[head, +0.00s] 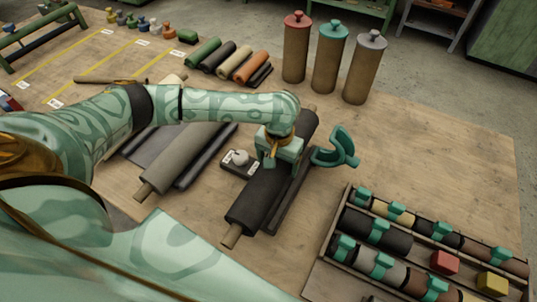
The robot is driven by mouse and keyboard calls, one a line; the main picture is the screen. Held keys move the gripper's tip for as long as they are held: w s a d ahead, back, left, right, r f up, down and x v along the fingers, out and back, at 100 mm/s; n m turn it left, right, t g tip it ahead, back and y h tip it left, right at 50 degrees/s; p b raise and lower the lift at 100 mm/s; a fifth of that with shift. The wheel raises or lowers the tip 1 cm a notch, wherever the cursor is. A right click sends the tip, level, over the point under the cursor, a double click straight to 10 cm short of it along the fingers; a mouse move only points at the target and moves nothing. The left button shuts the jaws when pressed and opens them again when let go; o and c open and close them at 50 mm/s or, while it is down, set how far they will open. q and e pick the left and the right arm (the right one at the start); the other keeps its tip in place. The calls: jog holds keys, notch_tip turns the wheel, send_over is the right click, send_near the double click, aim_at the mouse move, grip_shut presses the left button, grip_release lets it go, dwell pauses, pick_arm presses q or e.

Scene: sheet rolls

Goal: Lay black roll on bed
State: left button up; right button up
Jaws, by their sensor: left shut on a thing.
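The black roll (258,200) is a dark cylinder with a wooden core sticking out at both ends. It lies slantwise across the middle of the table in the head view. My left gripper (279,156) comes down over its upper half and is shut on it; the fingertips are partly hidden. A dark flat bed (291,193) shows along the right side of the roll. The roll hides the rest of it, and I cannot tell whether the roll touches it. My right gripper is not in view.
A grey roll (185,158) lies to the left beside a dark slab. A small black plate with a white knob (239,157) is close left of the black roll, and a teal clamp (336,149) is right. A divided crate (345,213) stands front right. The table's right back is clear.

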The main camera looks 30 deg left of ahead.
pick_arm(q)
jog(key=shift+w+d+f+b, duration=0.15)
jog(key=shift+w+f+b, duration=0.15)
jog(key=shift+w+f, duration=0.2)
jog(key=f, duration=0.1)
jog(key=f+b, duration=0.2)
jog(key=shift+w+f, duration=0.3)
jog(key=shift+r, duration=0.1)
jog(key=o, duration=2)
jog(key=shift+s+f, duration=0.15)
jog(key=shift+f, duration=0.05)
jog(key=shift+r, duration=0.1)
notch_tip(320, 180, up, 12)
jog(key=p, duration=0.5)
jog(key=shift+p, duration=0.3)
